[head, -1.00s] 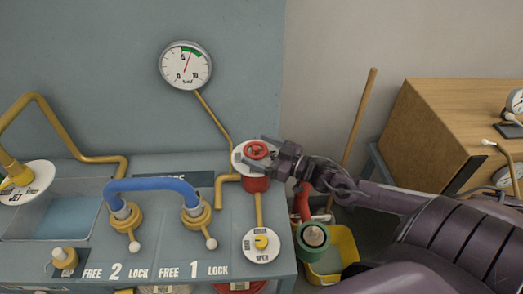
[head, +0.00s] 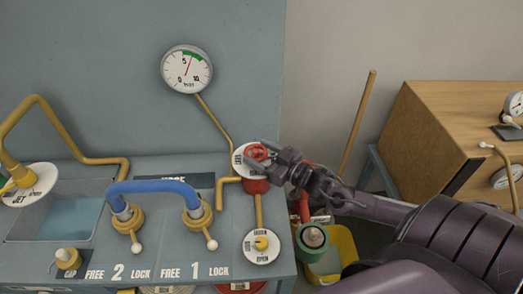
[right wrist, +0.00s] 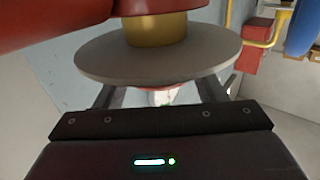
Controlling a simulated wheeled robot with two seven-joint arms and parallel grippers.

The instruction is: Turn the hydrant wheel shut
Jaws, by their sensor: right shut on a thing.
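The red hydrant wheel (head: 257,152) sits on top of the red hydrant body (head: 256,186), above a round white label plate (head: 240,163). My right gripper (head: 266,153) reaches in from the right at wheel height and is shut on the wheel. In the right wrist view, the plate (right wrist: 158,62), a brass neck (right wrist: 155,29) and a red part above it show close up. My fingers (right wrist: 160,93) pass behind the plate, which hides most of the wheel and the grip. My left gripper is out of view.
A pressure gauge (head: 187,69) hangs on the wall. A blue hose (head: 152,187) and a yellow selector dial (head: 262,246) are on the bench. A yellow bucket (head: 343,250), a green-rimmed roll (head: 313,237) and a wooden cabinet (head: 435,125) stand right.

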